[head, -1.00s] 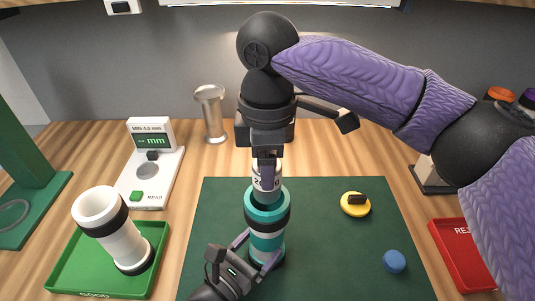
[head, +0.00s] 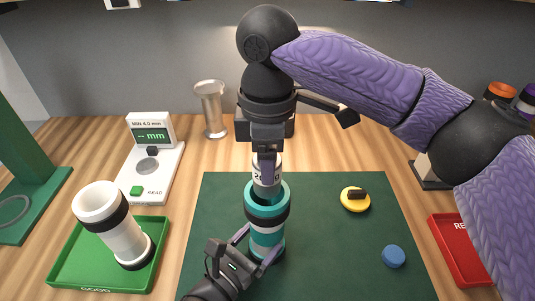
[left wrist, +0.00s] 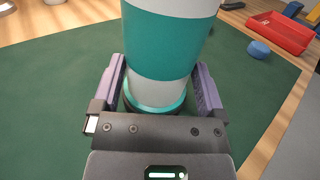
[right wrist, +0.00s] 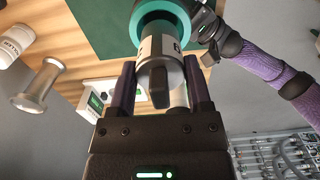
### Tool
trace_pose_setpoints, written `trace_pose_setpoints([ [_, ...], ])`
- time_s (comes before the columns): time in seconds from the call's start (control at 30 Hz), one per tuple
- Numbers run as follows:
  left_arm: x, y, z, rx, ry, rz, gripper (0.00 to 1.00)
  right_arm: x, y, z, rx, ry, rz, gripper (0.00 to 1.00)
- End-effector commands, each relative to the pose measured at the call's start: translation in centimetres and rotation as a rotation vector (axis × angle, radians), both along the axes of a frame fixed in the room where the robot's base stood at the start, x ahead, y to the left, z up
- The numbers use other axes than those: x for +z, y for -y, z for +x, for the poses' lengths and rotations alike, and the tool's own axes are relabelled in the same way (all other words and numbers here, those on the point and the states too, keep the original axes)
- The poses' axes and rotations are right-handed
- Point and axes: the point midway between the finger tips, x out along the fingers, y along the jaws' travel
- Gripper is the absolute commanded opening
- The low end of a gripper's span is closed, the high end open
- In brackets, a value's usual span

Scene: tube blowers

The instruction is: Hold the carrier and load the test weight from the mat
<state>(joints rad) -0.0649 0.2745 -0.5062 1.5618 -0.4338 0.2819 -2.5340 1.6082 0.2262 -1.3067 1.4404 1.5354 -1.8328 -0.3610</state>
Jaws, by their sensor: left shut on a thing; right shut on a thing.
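The teal carrier (head: 266,214), with white and black bands, stands upright on the dark green mat (head: 330,238). My left gripper (head: 252,252) is shut around its lower part; the left wrist view shows the carrier (left wrist: 168,45) between both fingers. My right gripper (head: 266,160) is shut on the silver test weight (head: 266,179), which has a printed label. The weight is upright directly over the carrier's open top, its lower end at or just inside the rim. In the right wrist view the weight (right wrist: 160,50) meets the teal ring. Its lower end is hidden.
A white carrier (head: 115,225) leans in the green GOOD tray (head: 70,265). A white gauge (head: 152,165) and a metal cylinder (head: 211,110) stand behind. A yellow knobbed disc (head: 355,200) and blue cap (head: 394,256) lie on the mat. A red tray (head: 455,245) is at right.

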Motion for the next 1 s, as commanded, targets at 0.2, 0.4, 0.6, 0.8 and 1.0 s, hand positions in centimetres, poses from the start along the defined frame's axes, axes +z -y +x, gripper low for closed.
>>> trace_pose_setpoints([
  [0.2, 0.0, 0.0, 0.0, 0.000, -0.001, 0.001, 0.17, -0.6, 0.0, 0.0, 0.000, -0.002, 0.000, 0.00],
  [0.4, 0.0, 0.0, 0.0, 0.000, -0.001, 0.001, 0.17, -1.2, 0.0, 0.0, 0.000, 0.000, 0.001, 0.00],
  [0.6, 0.0, 0.0, 0.0, 0.000, -0.001, 0.001, 0.17, -1.8, 0.0, 0.0, 0.000, -0.001, 0.001, 0.00],
  [0.8, 0.0, 0.0, 0.0, 0.000, -0.001, 0.001, 0.17, -2.4, 0.0, 0.0, 0.000, 0.000, 0.000, 0.00],
  [1.0, 0.0, 0.0, 0.0, 0.000, -0.001, 0.001, 0.17, -3.0, 0.0, 0.0, 0.000, -0.001, 0.001, 0.00],
])
